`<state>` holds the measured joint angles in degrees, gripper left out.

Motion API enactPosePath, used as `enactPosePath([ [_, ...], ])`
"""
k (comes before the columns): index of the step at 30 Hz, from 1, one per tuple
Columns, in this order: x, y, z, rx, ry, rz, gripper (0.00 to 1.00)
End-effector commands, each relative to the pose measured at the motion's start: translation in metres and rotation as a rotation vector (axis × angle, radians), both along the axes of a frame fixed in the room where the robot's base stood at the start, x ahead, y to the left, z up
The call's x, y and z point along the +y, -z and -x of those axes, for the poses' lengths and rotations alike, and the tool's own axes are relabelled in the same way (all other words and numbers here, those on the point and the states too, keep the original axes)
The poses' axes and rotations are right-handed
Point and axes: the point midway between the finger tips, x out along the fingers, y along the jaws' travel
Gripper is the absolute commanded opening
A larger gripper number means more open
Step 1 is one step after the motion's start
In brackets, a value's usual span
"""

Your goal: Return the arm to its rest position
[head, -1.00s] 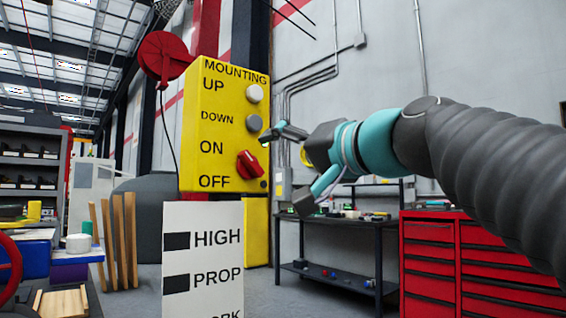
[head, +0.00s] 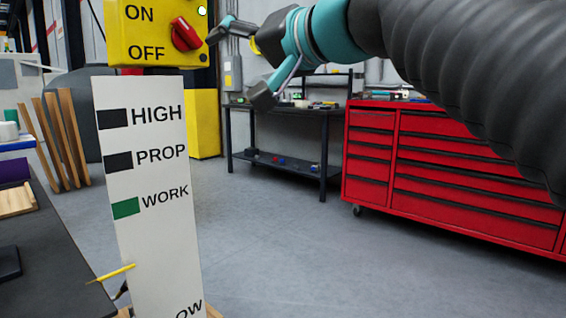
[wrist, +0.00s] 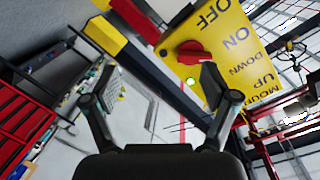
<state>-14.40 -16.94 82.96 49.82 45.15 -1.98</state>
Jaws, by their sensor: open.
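My gripper (head: 240,62) is open and empty, at the upper middle of the head view, with its fingers spread toward the left. Its two fingers (wrist: 165,95) also show apart in the wrist view, with nothing between them. The yellow control box (head: 150,40) is just left of the gripper, cut off by the top edge. Its red knob (head: 186,34) is close to the upper fingertip; I cannot tell whether they touch in the head view. In the wrist view the knob (wrist: 194,53) lies beyond the fingers, beside a lit green lamp (wrist: 190,80).
A white level board (head: 150,225) stands in front, with WORK marked green. A red tool cabinet (head: 455,180) stands on the right below my arm. A dark workbench (head: 285,108) is behind. The grey floor (head: 270,240) in the middle is clear.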

Motion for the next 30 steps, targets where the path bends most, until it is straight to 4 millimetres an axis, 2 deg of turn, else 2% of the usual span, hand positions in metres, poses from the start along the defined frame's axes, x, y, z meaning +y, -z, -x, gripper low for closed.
enactPosePath([
  [1,-0.002,0.029,-0.007,0.039,0.013,0.052,0.85],
  [4,-0.015,0.092,-0.012,0.113,0.047,0.179,0.85],
  [8,-0.043,0.172,-0.005,0.207,0.092,0.349,0.85],
  [12,-0.082,0.254,0.016,0.304,0.137,0.522,0.85],
  [14,-0.1,0.286,0.028,0.346,0.154,0.593,0.85],
  [18,-0.143,0.358,0.066,0.438,0.188,0.753,0.85],
  [21,-0.173,0.403,0.097,0.499,0.207,0.855,0.85],
  [24,-0.196,0.437,0.126,0.546,0.226,0.929,0.85],
  [27,-0.213,0.459,0.148,0.575,0.248,0.963,0.85],
  [30,-0.22,0.459,0.157,0.575,0.276,0.954,0.85],
])
